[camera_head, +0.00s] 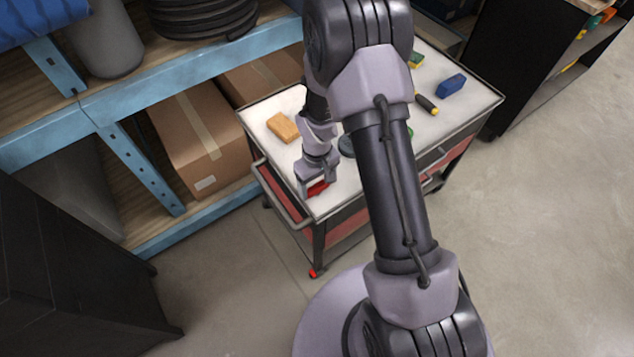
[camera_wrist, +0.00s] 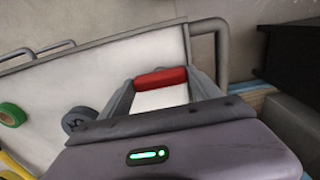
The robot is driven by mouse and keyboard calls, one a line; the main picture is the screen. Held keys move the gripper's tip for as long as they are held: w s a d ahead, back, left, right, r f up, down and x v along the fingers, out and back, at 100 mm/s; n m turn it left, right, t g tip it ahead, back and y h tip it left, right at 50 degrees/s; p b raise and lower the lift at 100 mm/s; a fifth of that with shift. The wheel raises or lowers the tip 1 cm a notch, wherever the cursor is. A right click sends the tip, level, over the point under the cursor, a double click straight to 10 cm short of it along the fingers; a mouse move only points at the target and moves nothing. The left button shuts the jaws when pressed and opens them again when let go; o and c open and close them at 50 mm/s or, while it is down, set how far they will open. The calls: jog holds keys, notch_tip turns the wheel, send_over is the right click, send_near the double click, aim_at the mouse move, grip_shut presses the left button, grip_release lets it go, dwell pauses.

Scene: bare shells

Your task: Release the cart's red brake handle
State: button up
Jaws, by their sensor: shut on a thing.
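The red brake handle (camera_head: 319,188) is at the near left corner of the cart (camera_head: 472,102), by the edge of its pale top. My gripper (camera_head: 313,185) is shut on it from above and partly hides it. In the wrist view the handle (camera_wrist: 160,77) is a short red bar lying across the gap, with a finger of my gripper (camera_wrist: 161,84) at each end. How the handle joins the cart cannot be seen.
A blue shelf with cardboard boxes (camera_head: 195,140) stands close on the left. A dark cabinet (camera_head: 70,265) is at lower left. Open floor (camera_head: 560,230) lies right.

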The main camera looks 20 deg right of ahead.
dwell(0.4)
jog(key=o, duration=1.4)
notch_tip(320, 180, up, 17)
jog(key=p, duration=0.6)
jog(key=shift+r, duration=0.2)
notch_tip(320, 180, up, 14)
jog(key=m+t+b, duration=0.2)
jog(key=m+t, duration=0.1)
send_over(317, 186)
jog(key=s+a, duration=0.1)
jog(key=s, duration=0.4)
jog(key=s+a+r+m+t, duration=0.1)
jog(key=s+r, duration=0.1)
jog(key=s, duration=0.2)
jog(key=s+a+r+m+t+y+b, duration=0.1)
jog(key=s+r+m, duration=0.1)
jog(key=s, duration=0.3)
jog(key=s+a+r+m+y+b, duration=0.1)
jog(key=s+r+m, duration=0.1)
jog(key=s, duration=0.3)
jog(key=shift+r+t, duration=0.3)
jog(key=shift+t, duration=0.1)
